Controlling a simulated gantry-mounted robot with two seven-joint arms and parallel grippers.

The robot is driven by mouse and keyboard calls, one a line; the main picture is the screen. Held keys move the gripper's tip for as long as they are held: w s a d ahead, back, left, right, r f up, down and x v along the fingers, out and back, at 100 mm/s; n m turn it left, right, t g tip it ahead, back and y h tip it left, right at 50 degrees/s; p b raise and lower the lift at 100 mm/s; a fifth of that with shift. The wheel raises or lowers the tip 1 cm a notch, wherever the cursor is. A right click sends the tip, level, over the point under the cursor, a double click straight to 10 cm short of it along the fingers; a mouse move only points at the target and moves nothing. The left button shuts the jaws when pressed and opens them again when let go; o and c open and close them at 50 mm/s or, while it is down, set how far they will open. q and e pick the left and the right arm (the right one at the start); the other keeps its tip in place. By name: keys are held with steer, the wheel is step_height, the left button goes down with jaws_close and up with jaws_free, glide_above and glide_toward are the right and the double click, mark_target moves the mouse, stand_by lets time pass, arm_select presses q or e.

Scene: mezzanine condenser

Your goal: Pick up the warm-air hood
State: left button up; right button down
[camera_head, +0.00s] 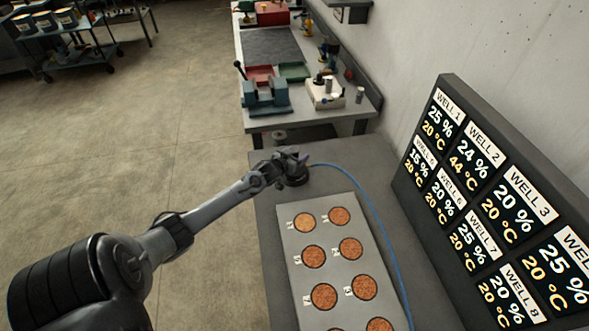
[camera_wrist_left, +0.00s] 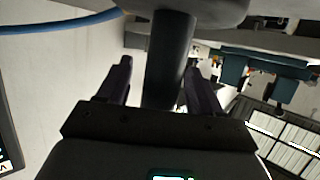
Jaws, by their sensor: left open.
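The warm-air hood (camera_head: 296,181) is a small dark round piece on the grey bench, at the far end beyond the panel of wells, with a blue hose by it. My left gripper (camera_head: 291,162) is at the hood and hides part of it. In the left wrist view the hood's dark upright handle (camera_wrist_left: 169,62) stands between the two open fingers of my left gripper (camera_wrist_left: 156,75). A gap shows beside the handle, so the fingers do not appear closed on it. My right gripper is in neither view.
A pale panel (camera_head: 330,235) with several round wells of orange-brown grains lies on the bench. The blue hose (camera_head: 372,217) runs along its right side. A dark display board (camera_head: 455,170) stands at the right. A workbench with a vise (camera_head: 266,97) is beyond.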

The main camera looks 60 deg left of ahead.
arm_select(q)
steer(key=shift+w+a+f, duration=0.1)
steer(key=shift+w+a, duration=0.05)
steer(key=shift+w, duration=0.1)
jaws_close()
stand_by(0.3)
